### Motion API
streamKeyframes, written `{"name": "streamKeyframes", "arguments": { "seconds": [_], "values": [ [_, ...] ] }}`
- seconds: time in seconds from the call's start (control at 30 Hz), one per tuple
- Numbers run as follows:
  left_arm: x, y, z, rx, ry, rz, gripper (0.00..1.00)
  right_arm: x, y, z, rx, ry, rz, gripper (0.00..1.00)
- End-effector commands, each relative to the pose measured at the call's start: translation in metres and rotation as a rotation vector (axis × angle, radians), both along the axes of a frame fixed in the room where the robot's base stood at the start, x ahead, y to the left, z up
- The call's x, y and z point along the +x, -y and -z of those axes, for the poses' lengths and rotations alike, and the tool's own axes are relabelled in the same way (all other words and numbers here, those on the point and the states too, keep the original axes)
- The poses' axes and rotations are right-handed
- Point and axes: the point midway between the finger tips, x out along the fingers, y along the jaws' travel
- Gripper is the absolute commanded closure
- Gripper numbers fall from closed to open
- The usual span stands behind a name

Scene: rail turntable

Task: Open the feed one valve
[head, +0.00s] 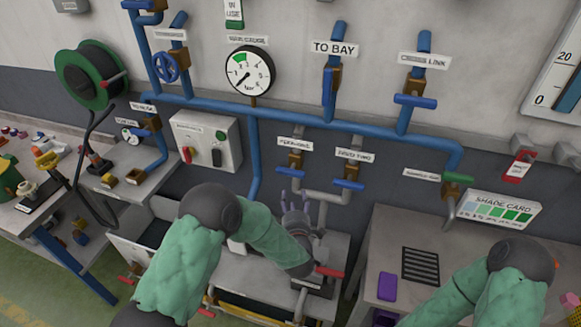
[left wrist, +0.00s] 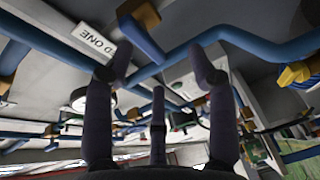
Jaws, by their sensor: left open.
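The feed one valve (head: 290,172) is a blue bar handle below a brass body, under a white label (head: 297,143). Its handle lies crosswise to the short vertical pipe. My left gripper (head: 295,209) is just below it, fingers pointing up, open and empty. In the left wrist view, the fingers of my left gripper (left wrist: 160,75) are spread. A blue bar handle (left wrist: 143,42) beside the label ending in "ONE" (left wrist: 95,40) is near the left finger, and I cannot tell whether they touch. My right gripper is out of view.
The feed two valve (head: 348,184) with a similar blue handle is close on the right. A grey pipe (head: 322,194) runs below both. A red handle (head: 329,271) is below my left gripper. A pressure gauge (head: 248,72) and a switch box (head: 206,140) are on the wall.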

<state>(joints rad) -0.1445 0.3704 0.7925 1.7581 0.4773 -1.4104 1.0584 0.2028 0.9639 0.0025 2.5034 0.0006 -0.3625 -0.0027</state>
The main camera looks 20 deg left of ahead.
Motion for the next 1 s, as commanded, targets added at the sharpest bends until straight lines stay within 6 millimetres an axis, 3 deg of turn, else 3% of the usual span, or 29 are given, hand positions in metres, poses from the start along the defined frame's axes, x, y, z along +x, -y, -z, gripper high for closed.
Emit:
{"name": "streamKeyframes", "arguments": {
  "seconds": [0.03,0.17,0.33,0.7,1.0],
  "values": [
    [0.001,0.0,-0.014,-0.022,0.044,-0.018,0.43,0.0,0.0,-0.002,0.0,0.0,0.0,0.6],
    [0.004,-0.002,-0.027,-0.051,0.1,-0.042,0.43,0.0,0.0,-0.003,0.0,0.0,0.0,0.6],
    [0.022,-0.01,-0.027,-0.053,0.103,-0.047,0.43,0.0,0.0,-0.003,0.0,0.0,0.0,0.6],
    [0.08,-0.032,-0.027,-0.051,0.1,-0.044,0.43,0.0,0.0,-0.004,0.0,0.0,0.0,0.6],
    [0.101,-0.039,-0.026,-0.05,0.098,-0.041,0.43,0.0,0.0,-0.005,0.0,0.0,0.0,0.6]
  ]
}}
